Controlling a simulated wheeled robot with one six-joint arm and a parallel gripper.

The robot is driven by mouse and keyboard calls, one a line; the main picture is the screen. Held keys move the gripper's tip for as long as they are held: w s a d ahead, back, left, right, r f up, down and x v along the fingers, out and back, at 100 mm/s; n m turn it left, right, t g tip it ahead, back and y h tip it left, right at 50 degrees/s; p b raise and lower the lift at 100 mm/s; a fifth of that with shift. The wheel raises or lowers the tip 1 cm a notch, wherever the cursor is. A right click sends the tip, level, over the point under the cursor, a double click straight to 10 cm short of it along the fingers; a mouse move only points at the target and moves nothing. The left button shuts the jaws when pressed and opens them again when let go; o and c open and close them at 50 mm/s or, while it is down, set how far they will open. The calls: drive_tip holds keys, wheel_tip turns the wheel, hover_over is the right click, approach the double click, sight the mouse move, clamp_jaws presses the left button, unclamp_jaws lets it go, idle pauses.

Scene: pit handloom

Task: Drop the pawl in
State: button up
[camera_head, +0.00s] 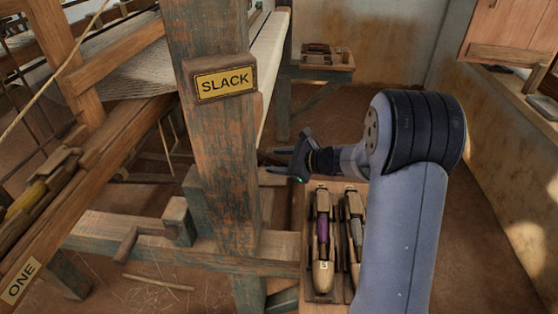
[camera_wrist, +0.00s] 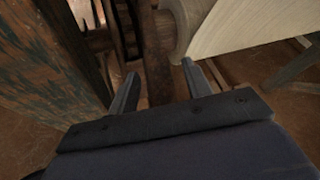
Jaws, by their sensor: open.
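My gripper (camera_head: 298,158) is open, just right of the blue-green worn post (camera_head: 222,130) with the yellow SLACK sign (camera_head: 225,82). In the wrist view, its two fingers (camera_wrist: 158,68) stand apart, one on each side of a dark wooden bar (camera_wrist: 157,50). This bar may be the pawl; I cannot tell for sure, nor whether the fingers touch it. A round wooden beam end (camera_wrist: 182,28) with pale cloth (camera_wrist: 245,22) lies beyond the right finger. In the head view, the post hides most of this spot.
A wooden tray (camera_head: 305,240) holding shuttles (camera_head: 322,235) sits below my gripper. A low bench (camera_head: 318,72) with small items stands at the back. The loom frame fills the left. A wall with a ledge (camera_head: 510,100) runs along the right.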

drive_tip(key=v, duration=1)
drive_tip(key=shift+s+d, duration=0.25)
drive_tip(key=shift+r, duration=0.15)
drive_tip(key=x, duration=1.1)
drive_tip(key=shift+f+b, duration=0.35)
drive_tip(key=shift+b, duration=0.15)
